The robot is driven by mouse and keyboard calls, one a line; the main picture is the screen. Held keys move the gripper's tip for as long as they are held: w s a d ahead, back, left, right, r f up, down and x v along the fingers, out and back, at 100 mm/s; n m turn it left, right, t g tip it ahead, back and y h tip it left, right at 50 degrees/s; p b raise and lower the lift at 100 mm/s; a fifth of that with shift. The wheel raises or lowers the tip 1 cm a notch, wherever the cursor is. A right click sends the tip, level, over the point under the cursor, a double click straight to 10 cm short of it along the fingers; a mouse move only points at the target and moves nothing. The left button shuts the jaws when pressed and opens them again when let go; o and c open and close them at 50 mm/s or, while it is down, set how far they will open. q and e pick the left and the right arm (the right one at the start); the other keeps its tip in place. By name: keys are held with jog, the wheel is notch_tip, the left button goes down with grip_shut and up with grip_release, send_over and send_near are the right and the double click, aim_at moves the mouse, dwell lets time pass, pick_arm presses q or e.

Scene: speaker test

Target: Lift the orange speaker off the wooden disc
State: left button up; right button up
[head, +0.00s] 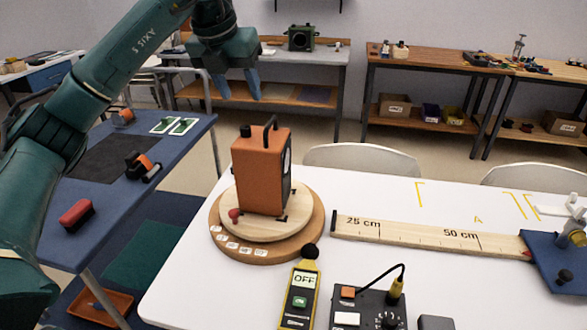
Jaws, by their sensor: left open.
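The orange speaker (259,170) stands upright on the wooden disc (309,226), near the left end of the white table. It has a black handle on top, and its dark front faces right. The disc has a lighter round plate (240,229) on it, right under the speaker, with a small red knob at its left. My left gripper (240,86) hangs open and empty above and behind the speaker, with its blue fingers pointing down. It is apart from the speaker. My right gripper is not in view.
A yellow meter reading OFF (299,298) and a black control box (368,309) lie in front of the disc. A marked wooden ruler board (415,236) runs right from the disc. A blue side table (190,150) stands left. White chairs (362,158) stand behind the table.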

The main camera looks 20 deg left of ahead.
pick_arm(q)
jog(key=a+r, duration=0.1)
jog(key=a, duration=0.1)
jog(key=y, duration=0.1)
send_over(244, 129)
jog(key=s, duration=0.2)
jog(key=shift+n, duration=0.4)
notch_tip(244, 129, down, 6)
jog(key=shift+r, duration=0.1)
jog(key=shift+x, duration=2.95)
jog(key=shift+d, duration=0.2)
jog(key=shift+c, duration=0.4)
grip_shut()
